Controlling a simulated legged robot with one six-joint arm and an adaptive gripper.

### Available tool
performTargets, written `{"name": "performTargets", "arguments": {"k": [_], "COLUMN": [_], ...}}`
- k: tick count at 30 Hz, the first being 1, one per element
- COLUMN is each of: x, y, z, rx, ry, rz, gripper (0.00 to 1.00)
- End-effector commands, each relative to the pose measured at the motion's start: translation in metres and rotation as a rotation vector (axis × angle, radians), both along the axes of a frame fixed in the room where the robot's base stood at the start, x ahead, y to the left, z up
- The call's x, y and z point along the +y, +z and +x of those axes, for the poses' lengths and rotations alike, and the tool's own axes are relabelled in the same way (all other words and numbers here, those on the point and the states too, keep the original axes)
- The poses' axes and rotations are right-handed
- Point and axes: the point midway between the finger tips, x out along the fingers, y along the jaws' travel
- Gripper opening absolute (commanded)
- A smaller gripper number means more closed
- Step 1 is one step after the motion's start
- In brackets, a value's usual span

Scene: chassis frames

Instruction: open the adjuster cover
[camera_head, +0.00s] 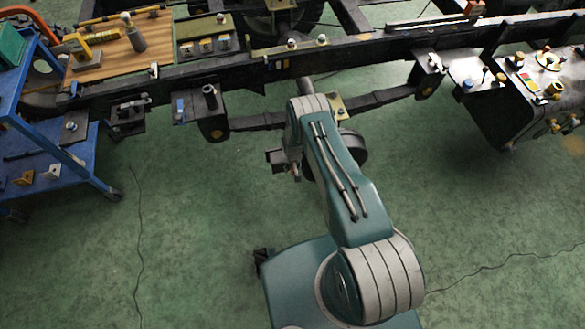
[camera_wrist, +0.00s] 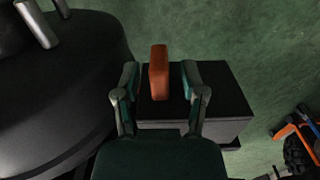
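An orange-brown upright tab (camera_wrist: 159,72), which may be the adjuster cover or its handle, stands on a dark box (camera_wrist: 228,102) in the wrist view. My gripper (camera_wrist: 159,78) is open, with one finger on each side of the tab. A visible gap separates each finger from the tab, so it is not gripped. In the head view the dark box (camera_head: 276,156) shows beside my wrist, below the chassis rail. My fingers there are mostly hidden by the arm, and I cannot make out the cover clearly.
A large dark round part (camera_wrist: 60,90) lies close to my left finger in the wrist view. The chassis rail (camera_head: 350,53) runs across the back. A blue cart (camera_head: 50,150) stands at the left, a dark tank (camera_head: 505,105) at the right. Green floor around is mostly clear, with thin cables.

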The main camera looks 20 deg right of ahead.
Motion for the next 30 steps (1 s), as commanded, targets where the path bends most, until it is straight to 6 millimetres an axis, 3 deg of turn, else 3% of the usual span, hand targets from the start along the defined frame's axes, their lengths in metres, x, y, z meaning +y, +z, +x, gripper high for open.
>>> {"name": "performTargets", "arguments": {"k": [1, 3, 17, 30], "x": [0.0, 0.0, 0.004, 0.034], "y": [0.0, 0.0, 0.0, -0.001], "z": [0.0, 0.0, -0.004, -0.026], "rx": [0.0, 0.0, 0.0, 0.001], "ry": [0.0, 0.0, -0.041, -0.358], "rz": [0.0, 0.0, 0.0, 0.0], "gripper": [0.21, 0.0, 0.0, 0.0]}}
